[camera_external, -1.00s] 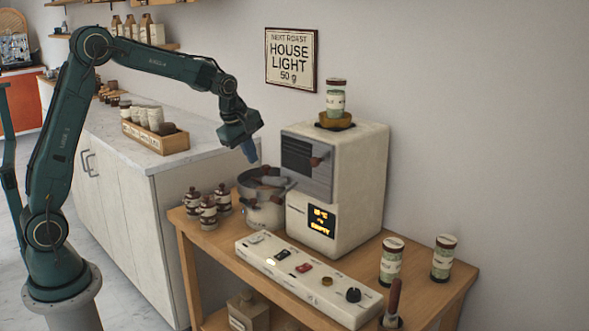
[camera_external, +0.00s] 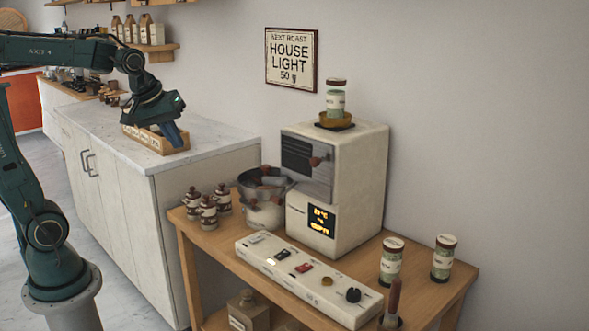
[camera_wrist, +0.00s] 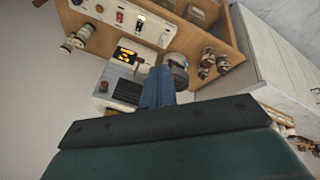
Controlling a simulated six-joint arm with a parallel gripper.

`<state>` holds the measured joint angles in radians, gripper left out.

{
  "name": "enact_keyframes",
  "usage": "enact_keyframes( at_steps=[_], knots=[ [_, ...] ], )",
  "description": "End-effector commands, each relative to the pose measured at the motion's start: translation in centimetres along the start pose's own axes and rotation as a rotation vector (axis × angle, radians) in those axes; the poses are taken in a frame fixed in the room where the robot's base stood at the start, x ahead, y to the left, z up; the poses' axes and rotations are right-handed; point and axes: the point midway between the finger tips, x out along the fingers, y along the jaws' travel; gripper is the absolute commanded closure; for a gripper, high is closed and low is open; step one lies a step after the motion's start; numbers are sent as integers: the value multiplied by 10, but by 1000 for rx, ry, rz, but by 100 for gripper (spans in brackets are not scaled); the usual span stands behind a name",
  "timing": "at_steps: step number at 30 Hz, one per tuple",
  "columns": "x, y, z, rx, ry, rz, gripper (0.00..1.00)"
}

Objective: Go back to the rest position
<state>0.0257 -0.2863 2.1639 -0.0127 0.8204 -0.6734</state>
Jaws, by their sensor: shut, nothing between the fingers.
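My gripper (camera_external: 176,135) is shut and empty. In the external view it hangs over the marble counter, in front of the wooden box (camera_external: 150,138) and hiding part of it; I cannot tell whether they touch. In the wrist view my blue fingers (camera_wrist: 157,88) are together, pointing toward the roaster cart.
The white roaster (camera_external: 352,190) stands on the wooden cart (camera_external: 430,290), with a pot (camera_external: 262,212) and several small brown-capped bottles (camera_external: 208,211) to its left. A control panel (camera_external: 308,279) lies in front, and two jars (camera_external: 391,262) stand at right. The counter top (camera_external: 215,152) beside the box is clear.

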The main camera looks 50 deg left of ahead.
Motion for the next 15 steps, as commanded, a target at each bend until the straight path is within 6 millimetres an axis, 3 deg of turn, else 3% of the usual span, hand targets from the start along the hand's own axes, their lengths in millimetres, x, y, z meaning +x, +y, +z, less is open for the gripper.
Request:
enact_keyframes(
  at_steps=[7, 15],
  knots=[
    [-25, -38, 43, 267, 21, 11, 100],
    [-34, -74, 86, 536, 40, 14, 100]
  ],
)
